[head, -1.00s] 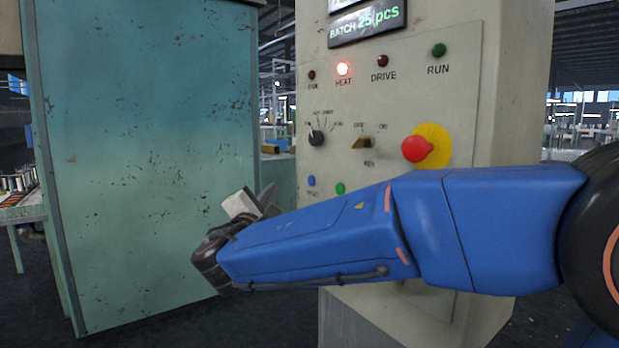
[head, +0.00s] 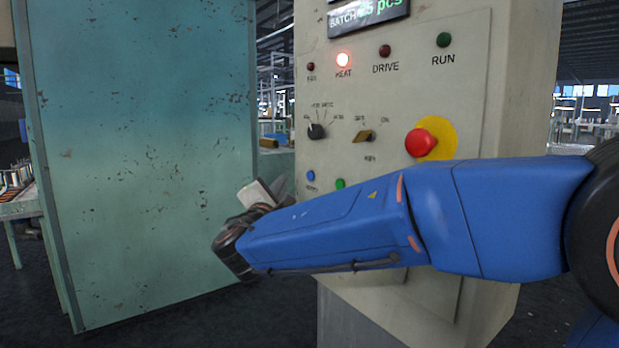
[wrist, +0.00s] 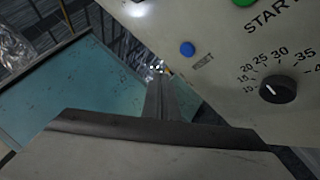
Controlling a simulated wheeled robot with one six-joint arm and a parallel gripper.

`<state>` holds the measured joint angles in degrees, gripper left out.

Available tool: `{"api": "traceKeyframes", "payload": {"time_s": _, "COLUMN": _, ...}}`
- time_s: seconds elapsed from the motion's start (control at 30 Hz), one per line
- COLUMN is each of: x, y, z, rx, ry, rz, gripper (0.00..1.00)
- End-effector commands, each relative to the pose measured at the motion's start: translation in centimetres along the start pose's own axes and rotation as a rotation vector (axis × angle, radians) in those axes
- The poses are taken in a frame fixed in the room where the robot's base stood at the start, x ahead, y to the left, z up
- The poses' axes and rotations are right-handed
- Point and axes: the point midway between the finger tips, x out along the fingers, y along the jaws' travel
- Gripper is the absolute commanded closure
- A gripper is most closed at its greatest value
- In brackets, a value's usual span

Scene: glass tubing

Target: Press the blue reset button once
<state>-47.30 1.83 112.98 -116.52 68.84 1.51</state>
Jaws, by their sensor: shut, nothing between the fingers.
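The blue reset button (head: 310,176) sits low on the left of the beige control panel (head: 470,90). In the wrist view the blue button (wrist: 187,48) is beside the printed word RESET, above and to the right of the fingertips. My gripper (wrist: 157,72) is shut and empty, its tip apart from the button in the picture. In the head view my gripper (head: 278,186) shows beyond the end of my blue arm, left of and slightly below the button. The fingertips are small there and partly hidden by the wrist.
A green button (head: 340,184) is just right of the blue one. A red emergency stop (head: 422,142) on a yellow disc, a selector knob (head: 317,131) and a key switch (head: 364,136) are above. A teal cabinet (head: 140,150) stands at the left. A dial (wrist: 277,90) shows in the wrist view.

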Motion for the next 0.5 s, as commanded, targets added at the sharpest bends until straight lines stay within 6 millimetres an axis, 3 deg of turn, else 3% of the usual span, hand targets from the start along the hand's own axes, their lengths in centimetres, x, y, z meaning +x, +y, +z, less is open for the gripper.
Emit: {"api": "traceKeyframes", "payload": {"time_s": 0.5, "x": 3.3, "y": -2.4, "z": 2.5, "rx": 0.001, "ry": 0.000, "rz": 0.000, "gripper": 1.00}}
